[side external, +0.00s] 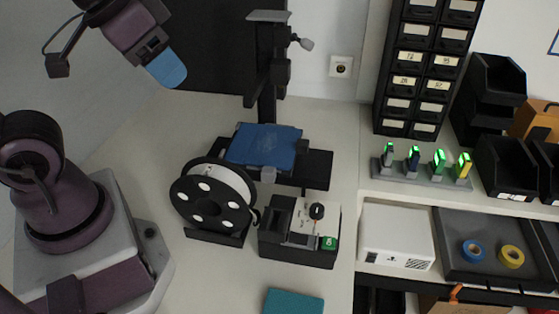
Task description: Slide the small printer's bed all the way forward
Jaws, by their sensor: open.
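The small printer has a black upright column (266,75) standing at the back of the white table. Its blue bed (264,146) lies flat in front of the column, above a black base (317,168). A small pale part sits at the bed's front edge. My gripper (166,70) is high at the upper left, with a blue fingertip pointing down and right. It is open and empty, well apart from the bed. Only one fingertip shows clearly; the other is hidden.
A filament spool (212,195) on a black stand is close in front of the bed, at left. A black control box (297,253) with a knob and green button stands in front. A teal flat item (293,302) lies nearer. Shelves with a drawer cabinet (420,75) are right.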

